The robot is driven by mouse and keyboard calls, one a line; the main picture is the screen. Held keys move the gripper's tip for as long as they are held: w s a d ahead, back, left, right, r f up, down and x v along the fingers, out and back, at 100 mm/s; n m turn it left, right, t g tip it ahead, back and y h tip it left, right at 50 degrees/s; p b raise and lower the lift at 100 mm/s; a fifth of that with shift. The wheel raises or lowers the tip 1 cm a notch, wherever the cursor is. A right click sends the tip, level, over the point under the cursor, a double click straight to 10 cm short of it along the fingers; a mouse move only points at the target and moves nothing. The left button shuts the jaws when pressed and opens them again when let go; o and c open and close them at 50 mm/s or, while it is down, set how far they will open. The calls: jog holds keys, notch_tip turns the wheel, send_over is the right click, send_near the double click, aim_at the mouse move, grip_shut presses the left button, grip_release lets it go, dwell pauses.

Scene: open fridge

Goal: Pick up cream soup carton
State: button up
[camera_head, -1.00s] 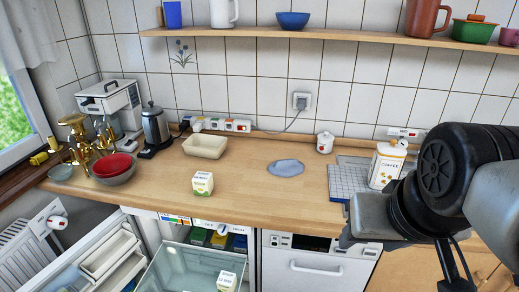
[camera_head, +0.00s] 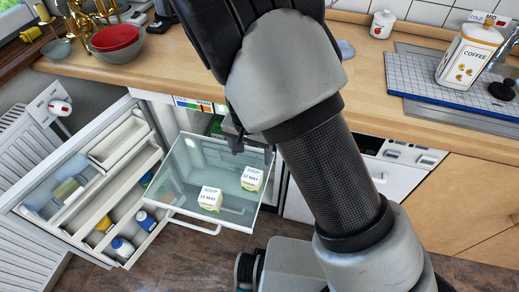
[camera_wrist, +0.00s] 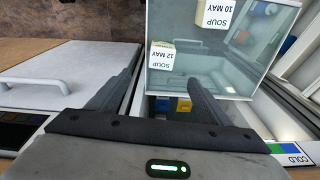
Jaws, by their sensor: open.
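Two small white and pale-green cartons marked SOUP stand apart on the pulled-out glass shelf (camera_head: 180,165) of the fridge. The front-left carton (camera_head: 209,198) also shows in the wrist view, marked 10 MAY (camera_wrist: 214,14). The back-right carton (camera_head: 252,179) is marked 12 MAY in the wrist view (camera_wrist: 161,56). I cannot read "cream" on either. My gripper (camera_wrist: 160,78) is open and empty, with its fingers spread above the shelf's back end, nearest the 12 MAY carton. In the head view, my arm hides most of the gripper.
The open fridge door (camera_head: 95,190) with filled racks stands left of the shelf. The wooden counter (camera_head: 150,85) runs behind, with a grey drainer (camera_head: 440,85) and coffee canister (camera_head: 468,58) at right. My arm hides the counter's middle.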

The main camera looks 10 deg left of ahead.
aim_at(253, 175)
jog(key=f+b, duration=0.1)
jog(key=f, duration=0.3)
jog(key=w+f+b, duration=0.1)
jog(key=f, duration=0.4)
jog(key=w+f+b, duration=0.1)
jog(key=f, duration=0.4)
jog(key=shift+a, duration=0.15)
notch_tip(253, 175, down, 5)
jog(key=shift+w+a+f+b, duration=0.1)
jog(key=shift+f+b, duration=0.05)
jog(key=shift+b, duration=0.8)
jog(key=c, duration=1.3)
